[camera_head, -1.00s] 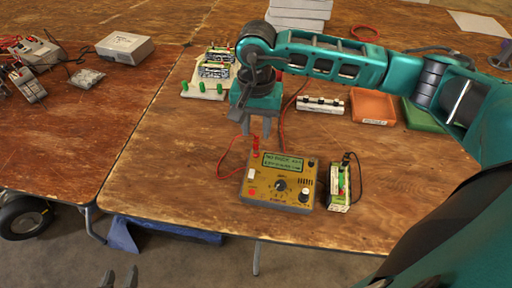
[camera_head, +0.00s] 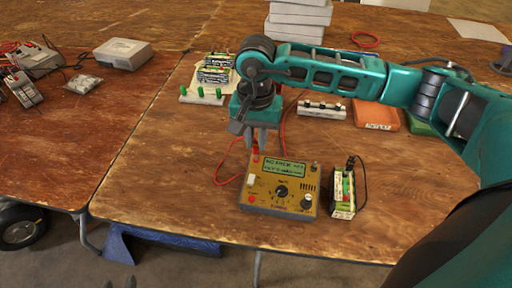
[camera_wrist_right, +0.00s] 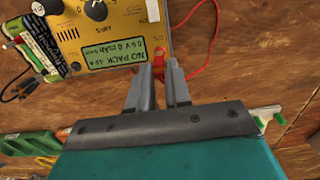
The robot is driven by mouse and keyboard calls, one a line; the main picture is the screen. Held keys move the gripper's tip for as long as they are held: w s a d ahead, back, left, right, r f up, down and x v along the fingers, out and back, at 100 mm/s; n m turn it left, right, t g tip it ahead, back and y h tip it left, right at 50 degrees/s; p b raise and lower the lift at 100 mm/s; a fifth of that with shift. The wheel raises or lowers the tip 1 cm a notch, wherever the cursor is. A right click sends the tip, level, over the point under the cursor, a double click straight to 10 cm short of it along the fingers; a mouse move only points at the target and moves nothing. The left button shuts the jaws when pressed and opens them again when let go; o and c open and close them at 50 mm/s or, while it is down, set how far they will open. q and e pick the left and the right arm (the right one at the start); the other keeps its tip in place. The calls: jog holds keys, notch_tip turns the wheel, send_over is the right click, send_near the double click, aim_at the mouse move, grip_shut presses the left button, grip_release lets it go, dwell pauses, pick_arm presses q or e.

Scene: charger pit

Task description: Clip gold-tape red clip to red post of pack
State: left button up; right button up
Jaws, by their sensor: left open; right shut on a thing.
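My right gripper (camera_head: 264,148) points down at the back edge of the yellow charger (camera_head: 266,205). It is shut on a red clip, which shows in the right wrist view (camera_wrist_right: 159,58) at the fingertips; the fingers hide part of it. No gold tape can be made out. A pack of cells (camera_head: 342,190) with a red spot and a black lead stands right of the charger, apart from the gripper. It also shows at the left of the wrist view (camera_wrist_right: 30,55). My left gripper (camera_head: 119,284) barely shows at the bottom edge, open and empty.
Red wire (camera_head: 216,178) loops left of the charger. The table's front left is clear.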

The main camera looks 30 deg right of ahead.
aim_at(256, 142)
dwell(0.3)
jog(key=shift+r, duration=0.4)
jog(key=shift+r+p, duration=0.8)
jog(key=shift+r, duration=0.55)
jog(key=shift+r, duration=0.1)
jog(key=shift+r+p, duration=0.3)
jog(key=shift+r, duration=0.05)
notch_tip(256, 142, up, 3)
jog(key=shift+r+p, duration=0.1)
jog(key=shift+p, duration=0.8)
jog(key=s+d+b, duration=0.4)
jog(key=s+d, duration=0.2)
jog(key=s, duration=0.3)
jog(key=s+d+f+b, duration=0.1)
jog(key=s+d+b, duration=0.2)
jog(key=s+d, duration=0.3)
jog(key=s, duration=0.3)
jog(key=shift+d+b, duration=0.35)
